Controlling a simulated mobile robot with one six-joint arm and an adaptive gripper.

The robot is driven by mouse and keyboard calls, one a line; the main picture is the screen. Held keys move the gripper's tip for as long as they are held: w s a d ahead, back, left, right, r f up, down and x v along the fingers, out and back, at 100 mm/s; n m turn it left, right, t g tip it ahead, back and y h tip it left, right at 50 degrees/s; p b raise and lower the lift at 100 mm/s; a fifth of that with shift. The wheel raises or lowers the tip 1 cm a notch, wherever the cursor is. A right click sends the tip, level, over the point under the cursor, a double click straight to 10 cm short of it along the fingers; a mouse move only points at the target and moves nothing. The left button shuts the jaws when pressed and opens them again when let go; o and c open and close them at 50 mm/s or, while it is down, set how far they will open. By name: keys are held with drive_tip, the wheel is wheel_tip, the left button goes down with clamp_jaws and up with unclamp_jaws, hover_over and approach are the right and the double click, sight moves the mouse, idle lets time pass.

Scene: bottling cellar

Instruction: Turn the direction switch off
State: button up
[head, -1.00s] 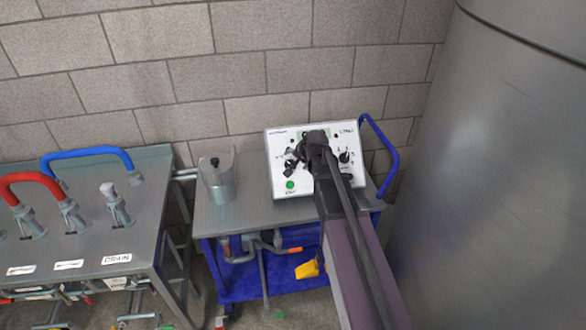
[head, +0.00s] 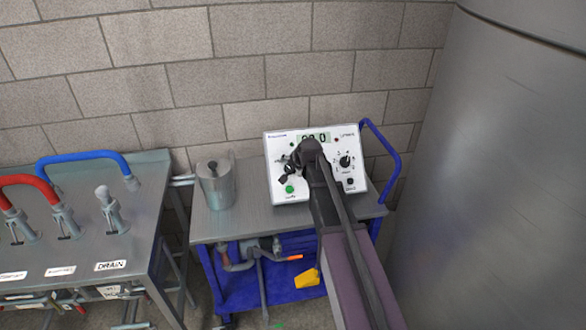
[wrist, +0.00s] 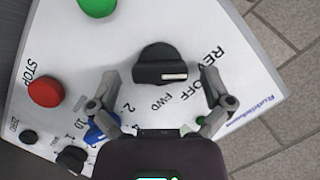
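The direction switch (wrist: 160,65) is a black rotary knob on a white control panel (wrist: 115,45), marked REV, OFF and FWD. Its raised bar lies level in the wrist view, with the white mark at its right end. The mark points towards the REV and OFF side; I cannot tell exactly which. My gripper (wrist: 160,76) is open, one finger on each side of the knob and apart from it. In the head view my gripper (head: 295,160) is in front of the panel (head: 320,195) and partly covers the switch.
A red STOP button (wrist: 50,92), green button (wrist: 97,4) and blue knob (wrist: 103,125) are near the switch. The panel stands on a cart (head: 245,222) beside a metal jug (head: 216,185). A large tank (head: 490,180) stands at right.

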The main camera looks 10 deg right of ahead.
drive_tip(key=c, duration=1.1)
drive_tip(key=shift+o, duration=0.2)
drive_tip(key=shift+d, duration=0.2)
drive_tip(key=shift+a, duration=0.1)
drive_tip(key=shift+s+m, duration=0.1)
drive_tip(key=shift+m, duration=0.2)
drive_tip(key=m, duration=0.2)
drive_tip(key=m+t+b, duration=0.1)
drive_tip(key=shift+s+f+m+y+b, duration=0.2)
drive_tip(key=shift+m+y+b, duration=0.1)
drive_tip(key=shift+m+y, duration=0.1)
drive_tip(key=shift+m+t+b, duration=0.6)
drive_tip(key=shift+m+b, duration=0.05)
drive_tip(key=shift+m, duration=1.45)
